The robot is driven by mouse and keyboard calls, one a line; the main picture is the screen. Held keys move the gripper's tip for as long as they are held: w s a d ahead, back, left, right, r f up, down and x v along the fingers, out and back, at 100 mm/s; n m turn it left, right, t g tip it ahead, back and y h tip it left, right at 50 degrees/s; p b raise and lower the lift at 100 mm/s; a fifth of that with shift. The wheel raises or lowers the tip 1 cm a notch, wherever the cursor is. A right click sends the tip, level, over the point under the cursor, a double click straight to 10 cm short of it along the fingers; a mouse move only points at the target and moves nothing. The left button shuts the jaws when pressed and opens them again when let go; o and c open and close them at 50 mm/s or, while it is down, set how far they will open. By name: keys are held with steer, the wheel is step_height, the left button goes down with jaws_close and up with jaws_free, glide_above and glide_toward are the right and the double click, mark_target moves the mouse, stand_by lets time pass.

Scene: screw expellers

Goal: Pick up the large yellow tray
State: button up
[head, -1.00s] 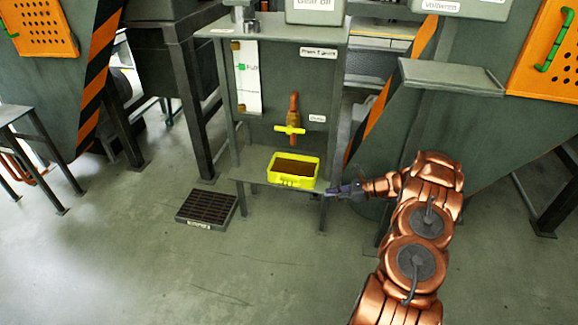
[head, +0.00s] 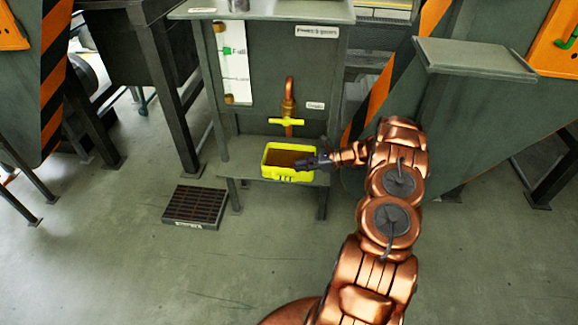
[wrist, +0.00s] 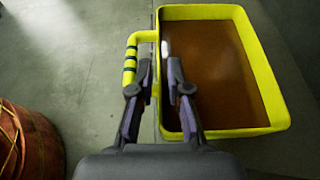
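The yellow tray (head: 291,177) sits on the low shelf under the tap of the grey machine. It is rectangular and holds a flat brown content. In the wrist view the tray (wrist: 226,13) fills the upper right, with a yellow handle (wrist: 131,60) with dark bands on its left side. My gripper (head: 309,163) is at the right end of the tray in the head view. In the wrist view my gripper (wrist: 160,72) is partly open, its fingers on either side of the tray's wall. Contact with the wall cannot be told.
A yellow-handled tap (head: 287,121) hangs above the tray. The low grey shelf (head: 240,170) carries the tray. A dark floor grate (head: 195,205) lies left of the shelf. Sloped grey machine housings stand on both sides. The floor in front is clear.

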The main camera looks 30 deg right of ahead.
steer(key=shift+b+x, duration=0.3)
steer(key=shift+x, duration=1.7)
steer(key=shift+s+f, duration=0.15)
jaws_close()
